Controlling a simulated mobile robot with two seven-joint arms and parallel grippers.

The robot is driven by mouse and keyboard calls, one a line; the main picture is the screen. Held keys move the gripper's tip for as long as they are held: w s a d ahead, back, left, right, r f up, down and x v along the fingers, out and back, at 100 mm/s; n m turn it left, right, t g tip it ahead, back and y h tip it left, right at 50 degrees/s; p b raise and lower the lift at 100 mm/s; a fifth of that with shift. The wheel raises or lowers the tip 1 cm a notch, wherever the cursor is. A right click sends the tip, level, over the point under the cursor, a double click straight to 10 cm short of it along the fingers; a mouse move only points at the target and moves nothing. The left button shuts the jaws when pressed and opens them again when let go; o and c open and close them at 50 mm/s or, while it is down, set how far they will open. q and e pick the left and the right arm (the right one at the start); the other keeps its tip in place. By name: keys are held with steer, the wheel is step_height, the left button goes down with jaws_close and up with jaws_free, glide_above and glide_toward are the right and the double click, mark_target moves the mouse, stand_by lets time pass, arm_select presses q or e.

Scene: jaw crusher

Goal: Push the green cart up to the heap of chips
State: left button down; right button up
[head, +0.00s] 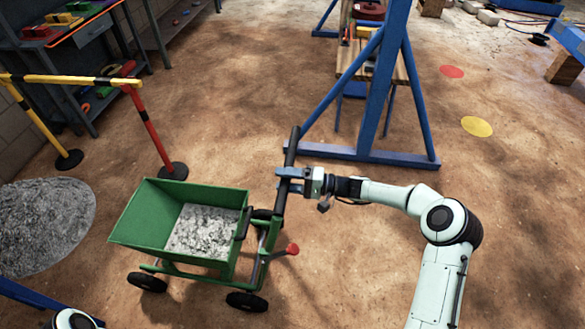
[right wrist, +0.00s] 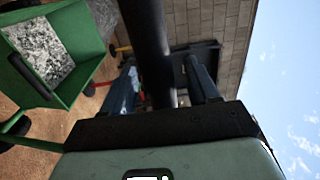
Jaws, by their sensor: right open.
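The green cart (head: 180,255) stands on the dirt floor at lower left, with grey chips (head: 203,230) in its tray and a black push bar (head: 292,148) on its right side. The heap of chips (head: 42,225) lies at the left edge, apart from the cart by a strip of bare floor. My right gripper (head: 288,181) is open, with its fingers around the push bar. In the right wrist view the bar (right wrist: 147,30) runs between the fingers; I cannot tell whether they touch it. My left gripper is not in view.
A red post (head: 150,135) on a black base carries a yellow-black barrier bar (head: 60,80) behind the cart and heap. A blue frame (head: 375,155) stands behind the push bar. A workbench (head: 90,30) is at upper left. The floor at right is mostly clear.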

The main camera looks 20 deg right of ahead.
jaws_close()
steer(key=shift+r, duration=0.1)
stand_by(1.3)
